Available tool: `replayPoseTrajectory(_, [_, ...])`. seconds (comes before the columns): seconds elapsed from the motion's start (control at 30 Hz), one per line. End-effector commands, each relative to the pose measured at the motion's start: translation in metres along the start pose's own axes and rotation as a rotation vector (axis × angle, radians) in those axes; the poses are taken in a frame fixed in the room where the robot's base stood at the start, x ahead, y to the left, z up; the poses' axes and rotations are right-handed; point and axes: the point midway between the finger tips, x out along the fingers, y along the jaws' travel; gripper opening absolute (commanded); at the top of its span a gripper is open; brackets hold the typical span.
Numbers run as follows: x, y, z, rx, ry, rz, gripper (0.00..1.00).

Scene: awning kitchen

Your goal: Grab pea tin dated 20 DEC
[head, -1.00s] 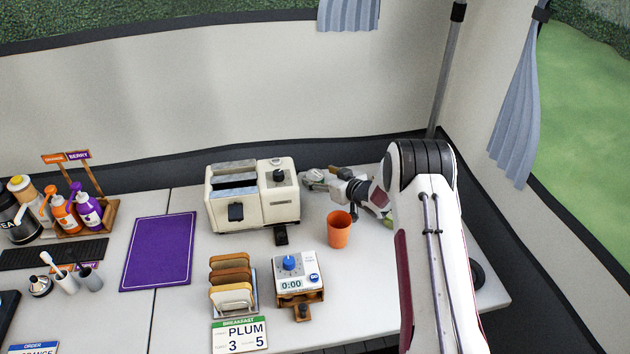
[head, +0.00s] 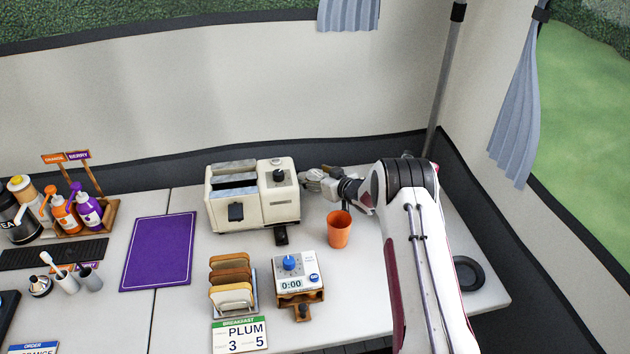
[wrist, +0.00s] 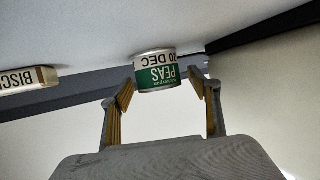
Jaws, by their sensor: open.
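In the wrist view a small tin (wrist: 156,72) has a green and white label reading PEAS and 20 DEC, upside down in the picture. It stands on the white tabletop. My gripper (wrist: 164,90) is open, with its two yellow-padded fingers on either side of the view and the tin between and just beyond their tips. I cannot tell whether a finger touches the tin. In the head view my gripper (head: 318,180) is at the back right, just right of the toaster, and the tin cannot be made out there.
A box marked BISC (wrist: 28,80) lies left of the tin in the wrist view. In the head view the cream toaster (head: 252,196) stands close left of my gripper. An orange cup (head: 339,230) stands in front of it. A dark round dish (head: 468,273) is at the right.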

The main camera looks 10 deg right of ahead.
Motion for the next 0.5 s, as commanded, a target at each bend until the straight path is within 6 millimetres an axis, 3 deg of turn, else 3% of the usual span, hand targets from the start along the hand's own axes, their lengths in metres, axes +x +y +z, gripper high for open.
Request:
replayPoseTrajectory(0.37, [-0.0001, -0.0001, 0.0001, 0.0, 0.0, 0.0, 0.62])
replayPoseTrajectory(0.5, [-0.0002, -0.0001, 0.0001, 0.0, 0.0, 0.0, 0.28])
